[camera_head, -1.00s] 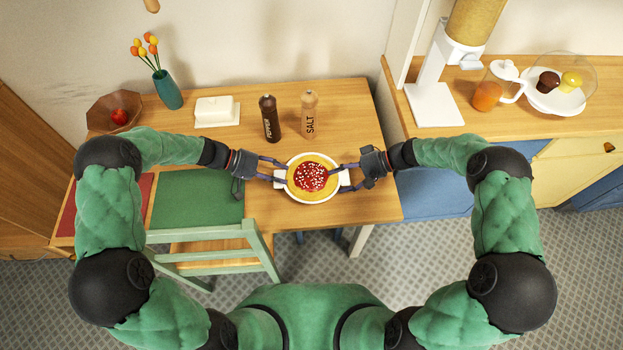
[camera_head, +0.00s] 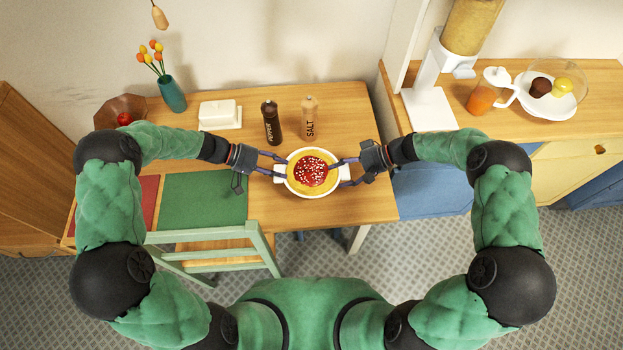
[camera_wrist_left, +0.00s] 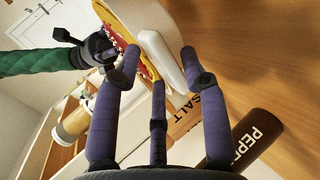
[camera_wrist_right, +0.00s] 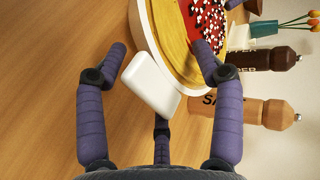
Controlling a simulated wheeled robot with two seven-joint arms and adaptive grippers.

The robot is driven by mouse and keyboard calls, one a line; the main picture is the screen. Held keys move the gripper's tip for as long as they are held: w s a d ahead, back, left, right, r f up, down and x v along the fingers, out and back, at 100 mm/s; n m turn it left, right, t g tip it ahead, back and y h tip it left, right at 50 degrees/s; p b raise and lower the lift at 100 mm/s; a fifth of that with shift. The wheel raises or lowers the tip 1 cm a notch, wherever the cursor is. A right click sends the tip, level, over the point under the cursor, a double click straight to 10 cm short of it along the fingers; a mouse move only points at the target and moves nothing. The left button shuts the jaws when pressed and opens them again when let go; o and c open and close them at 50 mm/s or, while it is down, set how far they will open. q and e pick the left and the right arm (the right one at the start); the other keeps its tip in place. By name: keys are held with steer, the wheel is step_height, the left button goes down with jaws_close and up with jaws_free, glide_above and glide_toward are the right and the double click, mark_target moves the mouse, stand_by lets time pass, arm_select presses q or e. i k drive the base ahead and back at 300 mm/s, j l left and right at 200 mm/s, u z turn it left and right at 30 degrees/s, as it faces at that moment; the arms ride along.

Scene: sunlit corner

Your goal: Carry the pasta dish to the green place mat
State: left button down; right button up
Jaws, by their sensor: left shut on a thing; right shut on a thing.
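The pasta dish (camera_head: 293,187) is a white round dish with two side handles, holding yellow pasta with red sauce and white bits. It is over the table's right half, in front of the shakers; whether it touches the table is unclear. My left gripper (camera_head: 282,168) is shut on its left handle, a white bar in the left wrist view (camera_wrist_left: 160,58). My right gripper (camera_head: 343,172) is shut on its right handle, also in the right wrist view (camera_wrist_right: 150,85). The green place mat (camera_head: 205,200) lies bare left of the dish, behind the chair back.
A brown pepper shaker (camera_head: 271,122) and a pale salt shaker (camera_head: 309,118) stand just behind the dish. A butter dish (camera_head: 220,115), vase (camera_head: 172,95) and bowl (camera_head: 118,112) are further left. A green chair (camera_head: 215,238) stands in front. A red mat (camera_head: 143,200) lies left.

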mark_target(204, 199)
steer(key=j, duration=0.85)
steer(key=k+j, duration=0.15)
steer(key=j, duration=0.7)
steer(key=u, duration=0.05)
